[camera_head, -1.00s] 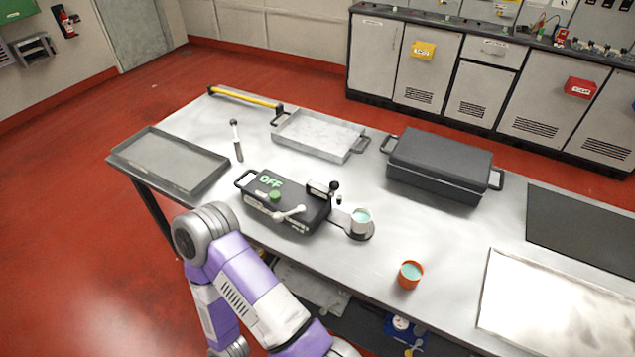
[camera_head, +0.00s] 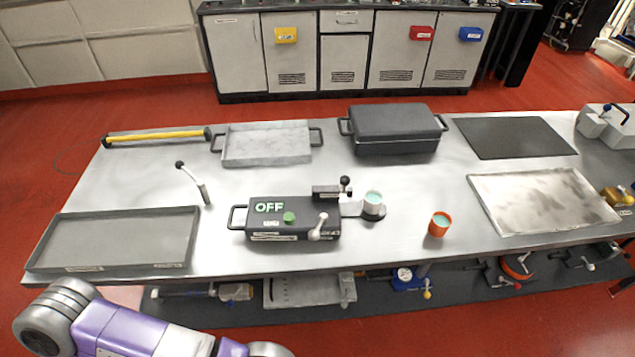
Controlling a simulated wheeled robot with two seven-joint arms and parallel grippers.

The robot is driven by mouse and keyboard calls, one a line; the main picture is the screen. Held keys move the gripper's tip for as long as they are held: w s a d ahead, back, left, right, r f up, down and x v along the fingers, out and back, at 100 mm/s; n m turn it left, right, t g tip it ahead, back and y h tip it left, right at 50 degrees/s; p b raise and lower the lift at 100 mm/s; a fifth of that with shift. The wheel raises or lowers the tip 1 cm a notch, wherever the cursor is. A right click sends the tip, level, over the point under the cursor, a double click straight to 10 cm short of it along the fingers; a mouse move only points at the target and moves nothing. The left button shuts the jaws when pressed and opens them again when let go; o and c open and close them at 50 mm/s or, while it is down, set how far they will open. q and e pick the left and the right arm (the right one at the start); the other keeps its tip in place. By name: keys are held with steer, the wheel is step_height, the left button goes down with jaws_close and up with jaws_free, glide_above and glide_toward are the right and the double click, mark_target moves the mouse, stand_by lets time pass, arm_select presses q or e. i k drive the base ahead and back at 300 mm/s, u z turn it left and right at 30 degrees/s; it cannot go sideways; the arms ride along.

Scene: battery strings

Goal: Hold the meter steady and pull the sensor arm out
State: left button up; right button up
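The meter (camera_head: 292,222) is a dark box on the table with a green "OFF" display, a green button, a white lever with a ball end at its front and a loop handle on its left side. The sensor arm (camera_head: 350,209) sticks out from the meter's right side. A cup with teal content (camera_head: 373,201) stands at its outer end on a dark round base. A small block with a black knob sits at the meter's back right corner. A purple and grey arm of mine shows at the lower left, apart from the meter. Neither gripper is visible.
An orange cup (camera_head: 439,224) stands right of the meter. A grey tray (camera_head: 115,240) lies at the left, and a metal tray (camera_head: 267,145) and black case (camera_head: 395,131) at the back. A stained plate (camera_head: 541,200) lies at the right. The table in front of the meter is clear.

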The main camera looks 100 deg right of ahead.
mark_target(344, 180)
steer(key=z, duration=3.2)
